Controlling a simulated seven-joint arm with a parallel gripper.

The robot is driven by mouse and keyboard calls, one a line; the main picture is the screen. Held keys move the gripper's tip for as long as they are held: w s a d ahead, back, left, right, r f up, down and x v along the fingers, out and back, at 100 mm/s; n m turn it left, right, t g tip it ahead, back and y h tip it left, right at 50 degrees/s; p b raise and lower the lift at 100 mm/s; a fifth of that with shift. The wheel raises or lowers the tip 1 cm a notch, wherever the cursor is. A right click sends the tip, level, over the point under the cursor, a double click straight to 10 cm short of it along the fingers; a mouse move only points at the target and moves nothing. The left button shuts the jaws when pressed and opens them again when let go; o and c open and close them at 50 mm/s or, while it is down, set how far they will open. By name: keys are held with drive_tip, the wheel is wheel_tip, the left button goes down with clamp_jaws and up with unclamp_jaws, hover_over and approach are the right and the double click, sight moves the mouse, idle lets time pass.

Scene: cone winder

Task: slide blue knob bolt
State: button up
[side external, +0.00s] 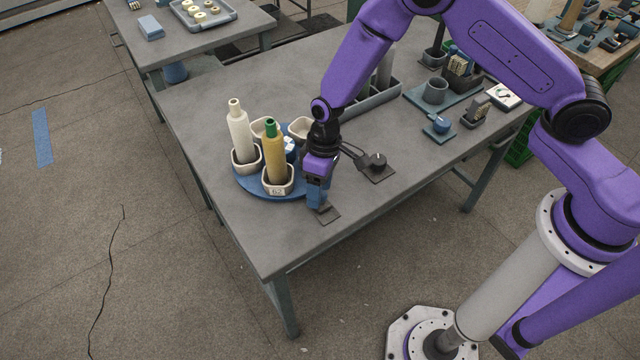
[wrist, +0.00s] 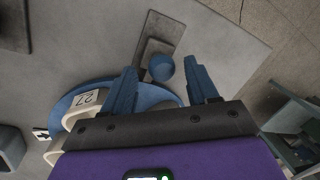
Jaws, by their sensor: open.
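The blue round knob (wrist: 161,67) shows in the wrist view on a dark grey bolt plate (wrist: 161,32) fixed to the table. In the side view the plate (side external: 329,214) lies near the table's front edge, and my fingers hide the knob. My gripper (side external: 319,204) points down over the plate. In the wrist view my gripper (wrist: 159,74) is open, with one blue finger on each side of the knob in the picture. A gap shows on both sides, and nothing is held. I cannot tell how far down the fingertips reach beside the knob.
A blue turntable (side external: 255,188) with cream cups and bottles stands close to the left of my gripper. A black knob on a dark plate (side external: 376,168) lies to the right. Grey trays and a blue-topped fixture (side external: 440,126) stand further right. The table's front edge is close.

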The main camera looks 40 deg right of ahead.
drive_tip(key=shift+r, duration=0.1)
wheel_tip(320, 180, up, 17)
drive_tip(key=w+d, duration=0.2)
drive_tip(key=shift+d, duration=0.4)
drive_tip(key=s+d+r+n, duration=0.2)
drive_tip(key=s+d, duration=0.3)
drive_tip(key=s, duration=0.4)
drive_tip(key=s+d+r+n+t+h, duration=0.1)
drive_tip(key=s+d+r+n, duration=0.1)
drive_tip(key=s+d, duration=0.3)
drive_tip(key=s+d+r+n, duration=0.1)
drive_tip(key=s+d+r, duration=0.2)
drive_tip(key=s, duration=0.9)
drive_tip(key=d, duration=0.3)
drive_tip(key=shift+s+r+n, duration=0.2)
drive_tip(key=shift+s+n, duration=0.15)
drive_tip(key=shift+n, duration=0.05)
drive_tip(key=shift+d, duration=0.1)
